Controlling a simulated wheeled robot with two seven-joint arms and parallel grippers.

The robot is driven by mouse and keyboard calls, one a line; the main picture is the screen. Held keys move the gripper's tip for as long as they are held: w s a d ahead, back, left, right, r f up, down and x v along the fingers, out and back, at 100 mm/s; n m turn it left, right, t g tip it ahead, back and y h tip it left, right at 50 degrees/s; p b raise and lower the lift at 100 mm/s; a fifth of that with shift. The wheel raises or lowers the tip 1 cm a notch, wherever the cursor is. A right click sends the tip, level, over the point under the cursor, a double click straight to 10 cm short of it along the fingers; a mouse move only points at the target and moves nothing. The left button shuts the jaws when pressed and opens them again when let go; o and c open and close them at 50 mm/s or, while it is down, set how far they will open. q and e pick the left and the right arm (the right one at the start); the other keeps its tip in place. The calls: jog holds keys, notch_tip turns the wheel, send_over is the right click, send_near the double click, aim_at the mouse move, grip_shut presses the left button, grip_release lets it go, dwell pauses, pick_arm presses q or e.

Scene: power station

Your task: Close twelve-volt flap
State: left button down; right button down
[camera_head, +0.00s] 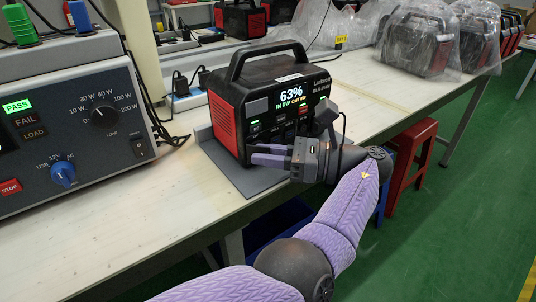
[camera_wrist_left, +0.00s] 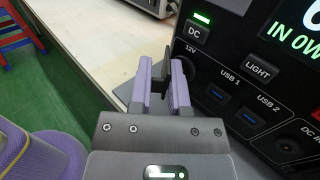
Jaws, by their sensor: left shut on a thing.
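The black and red power station (camera_head: 272,98) stands upright on a grey base plate on the bench, its display lit at 63%. My left gripper (camera_head: 254,154) is at the lower front of the panel, its purple fingers pointing left across it. In the left wrist view, the fingers (camera_wrist_left: 164,88) are shut on a thin dark flap (camera_wrist_left: 167,70) beside the 12V label (camera_wrist_left: 190,50). The flap stands out from the panel. The 12V socket (camera_wrist_left: 188,67) is partly hidden behind the right finger. My right gripper is not in view.
A test console (camera_head: 65,115) with knobs and a green PASS light stands at the left. White sockets and black cables (camera_head: 185,95) lie behind the power station. Plastic-wrapped units (camera_head: 420,42) stand farther along the bench. A red stool (camera_head: 410,165) is beside the bench.

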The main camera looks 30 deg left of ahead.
pick_arm(q)
jog(key=shift+s+f, duration=0.1)
jog(key=shift+f, duration=0.1)
jog(key=c, duration=0.6)
grip_release()
jog(key=shift+r, duration=0.1)
jog(key=shift+c, duration=0.2)
jog(key=shift+r, duration=0.1)
